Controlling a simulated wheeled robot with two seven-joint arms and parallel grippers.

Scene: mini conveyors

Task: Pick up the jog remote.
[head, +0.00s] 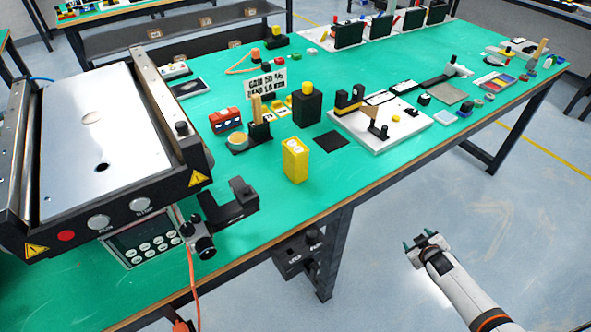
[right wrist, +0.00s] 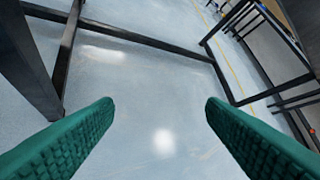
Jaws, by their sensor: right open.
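The thing that looks most like the jog remote is a yellow box (head: 295,160) with pale round marks on its upper part. It stands upright on the green table (head: 270,205), near the front edge. My right gripper (head: 418,240) is low at the right, over the floor in front of the table, well apart from the yellow box. In the right wrist view its two green ribbed fingers (right wrist: 160,102) are wide apart with only floor between them. My left gripper is not in view.
A conveyor (head: 105,120) with a button panel (head: 150,238) stands at the left. A black bracket (head: 230,203), a black block with a yellow top (head: 307,107) and a white fixture plate (head: 410,128) surround the yellow box. A black box (head: 300,256) hangs below the table edge.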

